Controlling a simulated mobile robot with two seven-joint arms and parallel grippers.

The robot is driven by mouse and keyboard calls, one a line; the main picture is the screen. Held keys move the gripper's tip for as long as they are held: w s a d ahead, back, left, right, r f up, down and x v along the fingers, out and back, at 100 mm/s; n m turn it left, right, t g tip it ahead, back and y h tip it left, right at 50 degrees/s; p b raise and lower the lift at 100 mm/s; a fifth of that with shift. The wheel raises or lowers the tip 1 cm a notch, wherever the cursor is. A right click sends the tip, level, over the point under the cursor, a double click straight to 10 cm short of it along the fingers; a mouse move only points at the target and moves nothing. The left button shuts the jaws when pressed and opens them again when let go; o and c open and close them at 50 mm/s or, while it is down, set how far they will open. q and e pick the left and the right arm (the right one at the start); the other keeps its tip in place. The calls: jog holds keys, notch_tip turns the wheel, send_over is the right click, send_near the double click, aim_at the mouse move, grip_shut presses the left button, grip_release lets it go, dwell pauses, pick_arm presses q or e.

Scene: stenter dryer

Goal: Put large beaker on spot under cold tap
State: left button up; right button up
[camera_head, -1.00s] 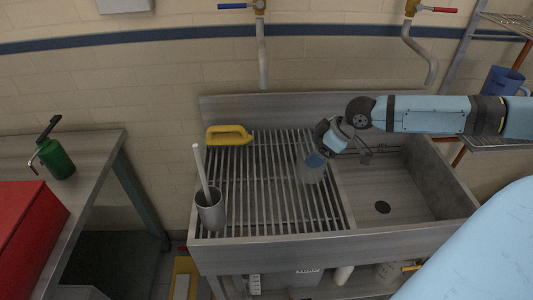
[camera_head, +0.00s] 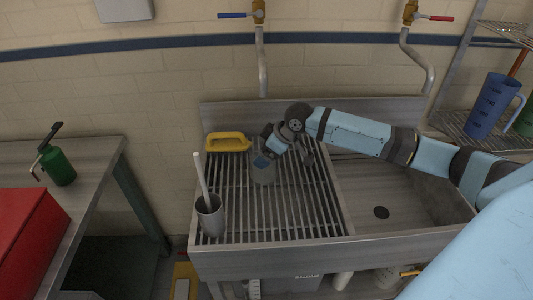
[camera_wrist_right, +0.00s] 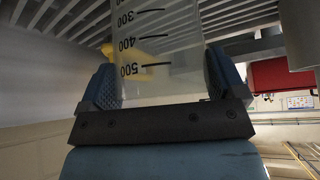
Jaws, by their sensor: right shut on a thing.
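The large beaker (camera_head: 263,175) is clear, with black marks up to 500 in the wrist view (camera_wrist_right: 160,48). My right gripper (camera_head: 270,148) is shut on it, with one finger on each side. The beaker is over the slatted rack, just right of the yellow-handled item; whether its base touches the slats I cannot tell. The cold tap (camera_head: 258,12) has a blue handle on the wall, and its spout (camera_head: 263,80) hangs above and behind the beaker. No marked spot shows under it. My left gripper is not in view.
A grey cup with a white-handled brush (camera_head: 210,215) stands at the rack's front left. The yellow item (camera_head: 228,142) lies at its back left. The sink basin (camera_head: 395,195) at right is empty. A blue jug (camera_head: 490,105) stands on a shelf at far right.

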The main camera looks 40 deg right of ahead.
jog(key=shift+f, duration=0.6)
jog(key=o, duration=0.9)
jog(key=shift+v, duration=6)
jog(key=shift+d, duration=0.1)
